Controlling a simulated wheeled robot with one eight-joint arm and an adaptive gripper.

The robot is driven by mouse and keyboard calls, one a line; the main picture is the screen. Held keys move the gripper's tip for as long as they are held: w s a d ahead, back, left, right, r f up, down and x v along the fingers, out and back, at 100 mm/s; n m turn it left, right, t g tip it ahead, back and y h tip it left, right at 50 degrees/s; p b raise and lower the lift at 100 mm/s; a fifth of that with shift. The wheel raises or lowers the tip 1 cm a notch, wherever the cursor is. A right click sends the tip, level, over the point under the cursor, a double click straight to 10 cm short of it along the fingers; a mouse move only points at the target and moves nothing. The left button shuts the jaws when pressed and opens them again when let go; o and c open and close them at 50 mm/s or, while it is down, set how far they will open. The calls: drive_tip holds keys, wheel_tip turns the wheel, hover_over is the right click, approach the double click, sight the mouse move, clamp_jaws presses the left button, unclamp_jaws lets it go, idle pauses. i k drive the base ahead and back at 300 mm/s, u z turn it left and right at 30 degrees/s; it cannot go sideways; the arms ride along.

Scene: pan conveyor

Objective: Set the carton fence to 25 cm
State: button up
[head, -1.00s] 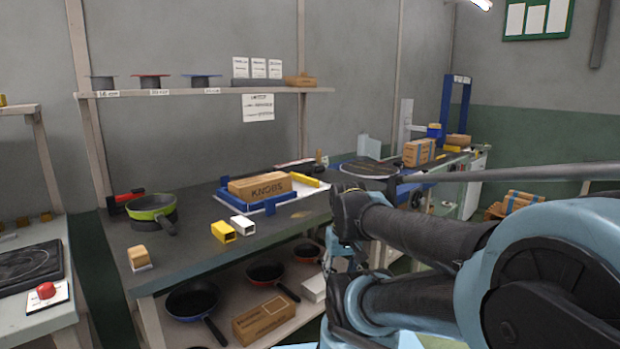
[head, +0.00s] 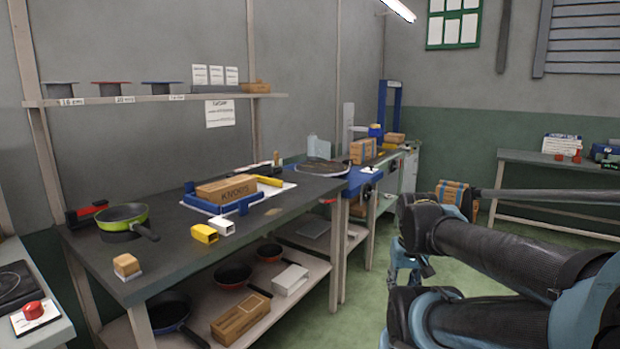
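At the far end of the bench line stands a station with a tall blue frame (head: 396,97). A blue part with a white top (head: 370,170) is at the near corner there. Which part is the carton fence, and any scale on it, is too small to tell. My folded arm fills the lower right, well short of that station. My gripper's fingers do not show.
The near bench (head: 170,262) holds a green pan (head: 122,214), a KNOBS box (head: 226,188) in a blue fixture and yellow and white blocks. Pans and boxes lie on its lower shelf. Green floor (head: 345,318) is open right of the bench. Another table (head: 545,160) stands at the right wall.

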sight(271, 181)
drive_tip(key=z, duration=0.55)
drive_tip(key=k, duration=0.75)
drive_tip(key=z, duration=0.4)
drive_tip(key=i, duration=1.45)
drive_tip(key=u, duration=1.15)
drive_tip(key=i, duration=0.7)
drive_tip(key=u, duration=0.6)
